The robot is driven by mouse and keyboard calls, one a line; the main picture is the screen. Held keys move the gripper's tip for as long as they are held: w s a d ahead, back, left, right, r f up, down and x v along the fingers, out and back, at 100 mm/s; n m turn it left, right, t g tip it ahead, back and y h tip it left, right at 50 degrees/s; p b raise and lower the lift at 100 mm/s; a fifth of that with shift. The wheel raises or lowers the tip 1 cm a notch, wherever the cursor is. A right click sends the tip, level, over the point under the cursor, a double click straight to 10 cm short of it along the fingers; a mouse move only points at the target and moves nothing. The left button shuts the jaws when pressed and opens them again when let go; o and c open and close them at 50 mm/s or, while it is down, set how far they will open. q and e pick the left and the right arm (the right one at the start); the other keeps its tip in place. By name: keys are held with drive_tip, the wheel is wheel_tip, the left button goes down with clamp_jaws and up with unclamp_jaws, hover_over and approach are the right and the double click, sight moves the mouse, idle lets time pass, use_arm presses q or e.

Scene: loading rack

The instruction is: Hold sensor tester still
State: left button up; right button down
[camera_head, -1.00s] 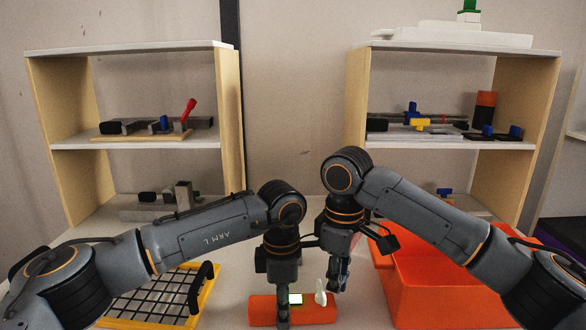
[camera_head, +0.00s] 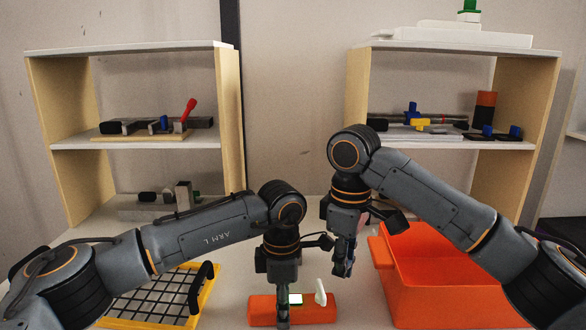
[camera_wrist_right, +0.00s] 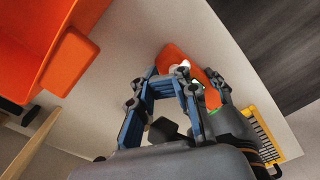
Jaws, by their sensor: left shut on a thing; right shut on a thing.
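The sensor tester is an orange bar (camera_head: 318,311) on the table at the front centre, with a small lit screen (camera_head: 296,299) and an upright white paddle (camera_head: 320,292). My left gripper (camera_head: 283,312) is over the bar from above, shut on it, just left of the screen. My right gripper (camera_head: 343,268) is above and right of the white paddle, apart from the tester. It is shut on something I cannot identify. In the right wrist view, the orange tester (camera_wrist_right: 171,57) lies beyond my right gripper (camera_wrist_right: 163,88), and a dark block (camera_wrist_right: 165,130) shows between its fingers.
An orange bin (camera_head: 440,290) stands right of the tester. A yellow-framed black grid tray (camera_head: 150,292) lies left. Two shelf racks (camera_head: 135,46) with several parts stand behind. The second rack (camera_head: 465,46) is on the right. Little table is free between tester and bin.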

drive_tip(key=shift+r, duration=1.25)
drive_tip(key=c, duration=1.9)
unclamp_jaws()
clamp_jaws()
drive_tip(key=t+y, duration=0.1)
drive_tip(key=y, duration=0.1)
hover_over(333, 305)
drive_tip(key=s, duration=0.3)
drive_tip(key=shift+w+d+f, duration=0.1)
drive_tip(key=shift+d+f, duration=0.05)
drive_tip(key=shift+f, duration=0.9)
drive_tip(key=shift+w+d+f, duration=0.1)
drive_tip(key=shift+d+f, duration=0.05)
drive_tip(key=shift+f, duration=0.85)
drive_tip(key=shift+d+f, duration=0.15)
drive_tip(key=shift+f, duration=0.9)
drive_tip(key=shift+w+a, duration=0.35)
drive_tip(key=shift+w, duration=0.15)
drive_tip(key=shift+w+d, duration=0.2)
drive_tip(key=shift+w+d, duration=0.25)
drive_tip(key=shift+w, duration=0.05)
